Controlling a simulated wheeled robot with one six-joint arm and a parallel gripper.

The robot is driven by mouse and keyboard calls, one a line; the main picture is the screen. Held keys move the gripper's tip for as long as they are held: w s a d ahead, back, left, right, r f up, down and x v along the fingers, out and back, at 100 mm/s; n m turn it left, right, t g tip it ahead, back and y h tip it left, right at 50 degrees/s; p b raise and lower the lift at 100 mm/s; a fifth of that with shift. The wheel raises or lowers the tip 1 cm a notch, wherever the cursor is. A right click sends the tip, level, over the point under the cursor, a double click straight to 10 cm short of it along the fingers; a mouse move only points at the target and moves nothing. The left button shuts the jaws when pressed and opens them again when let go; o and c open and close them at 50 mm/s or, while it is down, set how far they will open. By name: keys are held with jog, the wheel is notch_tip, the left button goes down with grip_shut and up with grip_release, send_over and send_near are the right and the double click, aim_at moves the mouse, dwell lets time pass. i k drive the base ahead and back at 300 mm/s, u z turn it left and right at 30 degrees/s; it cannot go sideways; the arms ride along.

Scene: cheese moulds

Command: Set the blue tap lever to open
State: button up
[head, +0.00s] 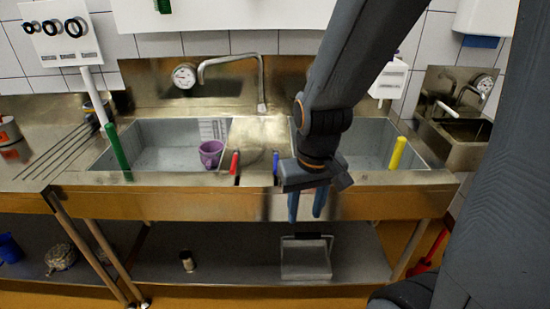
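The blue tap lever (276,163) stands roughly upright at the front edge of the steel sink unit, just left of my gripper. A red lever (234,163) stands to its left. My gripper (306,212) points down in front of the sink's front edge, to the right of the blue lever and with its fingertips lower in the picture. Its two blue fingers are apart with nothing seen between them. The lower end of the blue lever is close to my gripper's body in the picture; I cannot tell the gap in depth.
A purple mug (210,153) is in the left basin. A bent steel spout (230,60) rises behind. A grey tray (305,260) lies on the lower shelf.

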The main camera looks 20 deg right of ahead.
aim_at(276, 150)
jog(key=z, duration=1.25)
jog(key=k, duration=1)
jog(key=u, duration=1.35)
jog(key=i, duration=0.5)
jog(key=z, duration=0.05)
